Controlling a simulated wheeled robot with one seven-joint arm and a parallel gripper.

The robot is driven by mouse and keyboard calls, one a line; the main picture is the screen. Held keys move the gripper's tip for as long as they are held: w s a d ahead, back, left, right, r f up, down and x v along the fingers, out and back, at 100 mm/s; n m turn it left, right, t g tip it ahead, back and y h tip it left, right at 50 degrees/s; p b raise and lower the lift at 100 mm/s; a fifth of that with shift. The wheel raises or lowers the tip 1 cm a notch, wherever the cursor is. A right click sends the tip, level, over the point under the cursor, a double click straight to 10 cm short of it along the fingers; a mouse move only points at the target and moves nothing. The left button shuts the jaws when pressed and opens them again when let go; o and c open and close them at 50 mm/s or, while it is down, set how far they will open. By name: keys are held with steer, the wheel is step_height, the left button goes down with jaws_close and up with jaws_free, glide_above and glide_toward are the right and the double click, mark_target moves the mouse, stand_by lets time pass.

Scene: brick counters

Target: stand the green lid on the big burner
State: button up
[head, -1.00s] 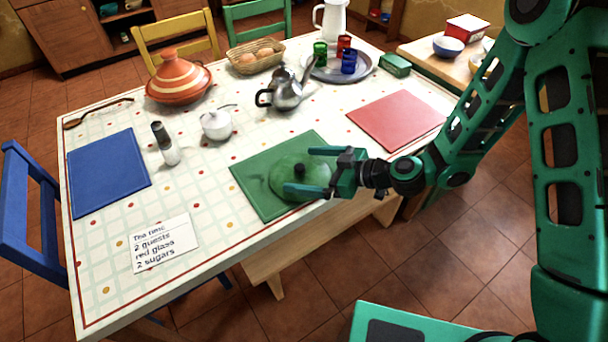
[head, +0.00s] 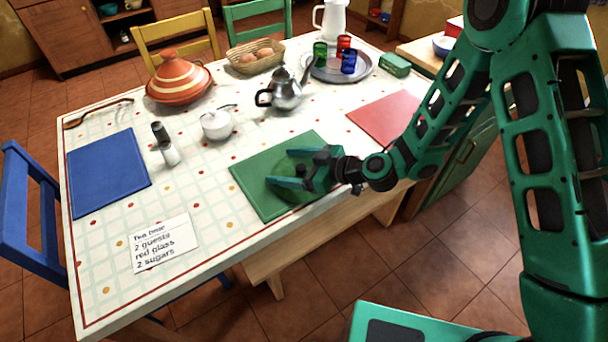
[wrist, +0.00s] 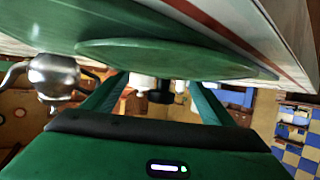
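The green lid (head: 290,195) is a dome with a dark knob (head: 300,169), lying on the green placemat (head: 258,179) at the table's near edge. My gripper (head: 281,167) is low over the lid, with its two green fingers apart on either side of the knob. In the wrist view the scene is upside down; the lid (wrist: 165,58) is at the top and the dark knob (wrist: 160,91) shows between the spread fingers. Finger contact with the knob cannot be seen. No burner can be made out in either view.
A steel teapot (head: 286,92), a white sugar bowl (head: 217,125) and a shaker (head: 165,146) stand beyond the placemat. A tagine (head: 178,80) and a tray (head: 362,67) with coloured glasses are farther back. The red placemat (head: 378,120) is bare.

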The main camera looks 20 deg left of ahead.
steer(key=shift+d+f, duration=0.1)
steer(key=shift+f, duration=0.1)
jaws_close()
steer(key=shift+r, duration=0.1)
